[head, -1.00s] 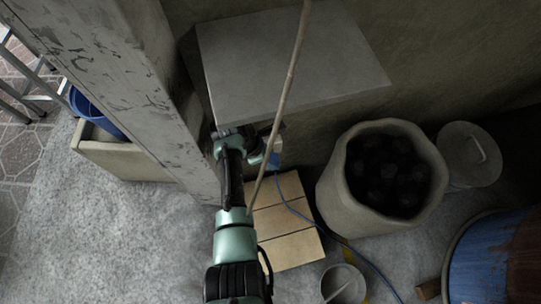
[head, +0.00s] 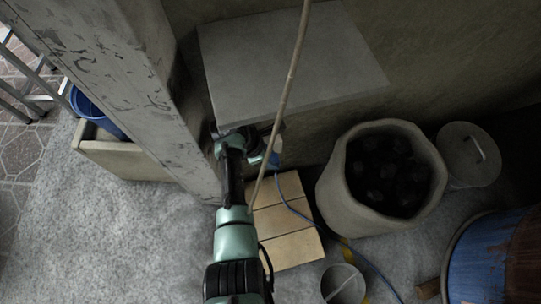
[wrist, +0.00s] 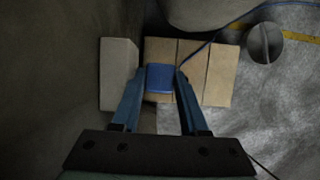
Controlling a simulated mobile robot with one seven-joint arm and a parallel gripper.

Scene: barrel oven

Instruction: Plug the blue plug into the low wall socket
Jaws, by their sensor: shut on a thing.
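The blue plug (wrist: 160,79) sits between the fingertips of my gripper (wrist: 161,74) in the wrist view, and both fingers are shut on it. In the head view the plug (head: 273,159) shows as a small blue patch beside my gripper, below the grey slab. A pale block (wrist: 119,73), which looks like the low wall socket, stands just left of the plug, by the wall. I cannot tell whether plug and block touch; a narrow gap seems to show. The socket's holes and the plug's pins are hidden. The blue cable (head: 298,211) runs from the plug across the floor.
A grey slab (head: 290,55) juts out above my gripper, and a post (head: 125,80) stands close on the left. Tan boards (head: 290,232) lie below. A pot of dark lumps (head: 333,190) and a small cup (head: 343,283) stand to the right. A thin stick (head: 292,75) crosses the view.

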